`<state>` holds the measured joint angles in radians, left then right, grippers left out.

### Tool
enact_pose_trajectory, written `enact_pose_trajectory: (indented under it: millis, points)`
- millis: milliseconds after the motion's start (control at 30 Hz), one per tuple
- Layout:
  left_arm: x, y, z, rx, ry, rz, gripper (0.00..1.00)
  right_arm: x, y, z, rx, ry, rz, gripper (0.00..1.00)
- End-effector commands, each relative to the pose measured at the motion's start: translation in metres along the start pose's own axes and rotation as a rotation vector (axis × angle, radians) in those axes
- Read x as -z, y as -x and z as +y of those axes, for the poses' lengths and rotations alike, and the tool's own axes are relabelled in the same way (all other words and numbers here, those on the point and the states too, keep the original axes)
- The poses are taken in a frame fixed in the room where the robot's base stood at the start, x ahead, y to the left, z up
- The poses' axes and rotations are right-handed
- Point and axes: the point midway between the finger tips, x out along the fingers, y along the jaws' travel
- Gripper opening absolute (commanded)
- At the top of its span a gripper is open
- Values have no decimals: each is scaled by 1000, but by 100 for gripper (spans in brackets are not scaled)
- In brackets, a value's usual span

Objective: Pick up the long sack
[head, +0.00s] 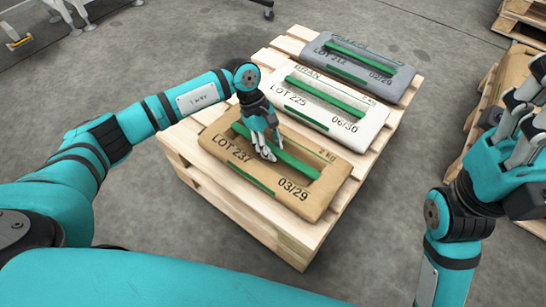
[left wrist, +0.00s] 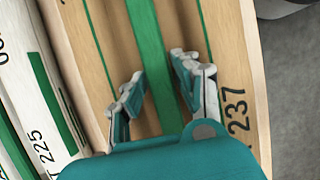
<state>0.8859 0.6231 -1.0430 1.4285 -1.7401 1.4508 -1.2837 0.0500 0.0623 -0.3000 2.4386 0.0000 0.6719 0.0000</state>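Three sacks with green straps lie side by side on a wooden pallet (head: 190,158): a brown one marked LOT 237 (head: 222,150), a white one marked LOT 225 (head: 366,123) and a grey one marked LOT 212 (head: 392,92). I cannot tell which is meant as the long one. My left gripper (head: 267,150) is down at the brown sack's green strap (left wrist: 147,38). In the left wrist view its fingers (left wrist: 156,75) are apart, one on each side of the strap; contact is unclear. My right gripper (head: 515,125) is at the right edge, partly cut off, with no sack visible in it.
Another pallet (head: 475,122) with a brown sack (head: 512,72) stands at the right, partly hidden by my right gripper. More pallet wood (head: 525,22) shows at the top right corner. Bare grey concrete floor lies between the pallets and to the left.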

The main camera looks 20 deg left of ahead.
Motion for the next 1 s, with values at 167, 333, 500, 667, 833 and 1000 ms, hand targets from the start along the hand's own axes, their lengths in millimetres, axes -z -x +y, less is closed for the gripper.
enact_pose_trajectory:
  millis: [167,333,500,667,833,1000]
  points:
    - [0,1,0,0,0,0,28,0,-1,0,0,0,-1,40]
    - [0,1,0,0,0,0,6,0,0,0,0,0,-1,40]
    - [0,1,0,-1,0,1,0,0,0,0,0,0,0,40]
    - [-2,6,3,-11,-3,-4,0,0,-1,0,0,-1,0,40]
    - [-2,6,3,-10,-3,-4,0,0,-1,0,0,-1,0,40]
    - [-5,11,3,-9,-3,-3,0,1,-5,0,-1,-1,2,40]
